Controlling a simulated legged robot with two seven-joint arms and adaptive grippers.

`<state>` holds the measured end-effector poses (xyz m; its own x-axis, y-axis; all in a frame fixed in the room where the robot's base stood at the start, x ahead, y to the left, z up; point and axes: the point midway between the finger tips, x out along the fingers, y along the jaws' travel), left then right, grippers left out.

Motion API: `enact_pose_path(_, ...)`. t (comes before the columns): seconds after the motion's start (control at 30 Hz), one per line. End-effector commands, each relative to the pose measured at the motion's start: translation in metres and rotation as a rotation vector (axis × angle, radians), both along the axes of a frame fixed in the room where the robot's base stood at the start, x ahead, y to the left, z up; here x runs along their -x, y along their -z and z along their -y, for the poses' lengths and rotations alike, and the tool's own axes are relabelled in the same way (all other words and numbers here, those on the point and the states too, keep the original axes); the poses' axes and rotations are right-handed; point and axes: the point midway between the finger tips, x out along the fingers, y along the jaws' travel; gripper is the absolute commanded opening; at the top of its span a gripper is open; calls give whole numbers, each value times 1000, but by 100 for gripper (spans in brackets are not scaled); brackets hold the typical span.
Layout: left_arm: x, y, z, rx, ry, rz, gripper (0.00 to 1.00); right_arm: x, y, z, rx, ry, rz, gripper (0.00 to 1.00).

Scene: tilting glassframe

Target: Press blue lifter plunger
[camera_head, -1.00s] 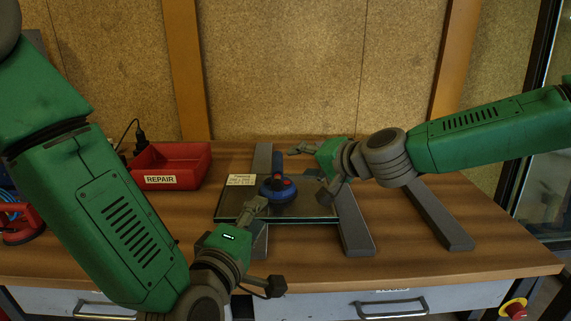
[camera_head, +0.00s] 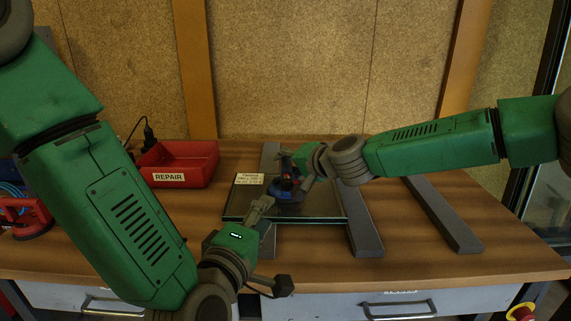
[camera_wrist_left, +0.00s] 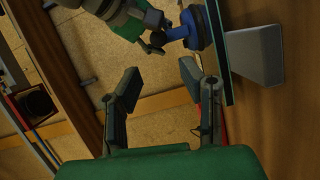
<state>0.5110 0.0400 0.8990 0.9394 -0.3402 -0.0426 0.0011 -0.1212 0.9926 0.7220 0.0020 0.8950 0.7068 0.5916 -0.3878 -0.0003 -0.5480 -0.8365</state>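My left gripper (camera_head: 265,208) is at the pane's front edge, near the lifter. Its fingers are apart and empty in its wrist view (camera_wrist_left: 160,90).
The pane lies across grey bars (camera_head: 362,232) on the wooden table. Another grey bar (camera_head: 445,218) lies to the right. A label (camera_head: 249,179) is at the pane's back left. A red REPAIR bin (camera_head: 180,165) and a red tool (camera_head: 30,222) are on the left.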

Motion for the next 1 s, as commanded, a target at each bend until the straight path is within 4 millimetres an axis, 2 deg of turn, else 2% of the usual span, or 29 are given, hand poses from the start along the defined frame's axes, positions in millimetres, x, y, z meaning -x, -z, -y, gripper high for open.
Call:
enact_pose_path(0.13,0,0,1,0,1,0,34,0,0,1,-1,0,-1,0)
enact_pose_path(0.17,0,0,1,0,1,0,31,0,0,1,-1,0,-1,0)
enact_pose_path(0.23,0,0,1,-5,2,3,6,0,0,1,-1,1,0,0)
enact_pose_path(0.27,0,0,1,-14,4,6,0,0,0,1,-1,1,0,0)
enact_pose_path(0.43,0,-1,-2,-179,32,82,0,0,0,1,-1,1,0,0)
enact_pose_path(0.67,1,-1,-10,-671,109,329,0,0,0,0,0,1,1,0)
enact_pose_path(1.0,9,0,-21,-1440,187,776,0,0,-1,1,-1,1,1,0)
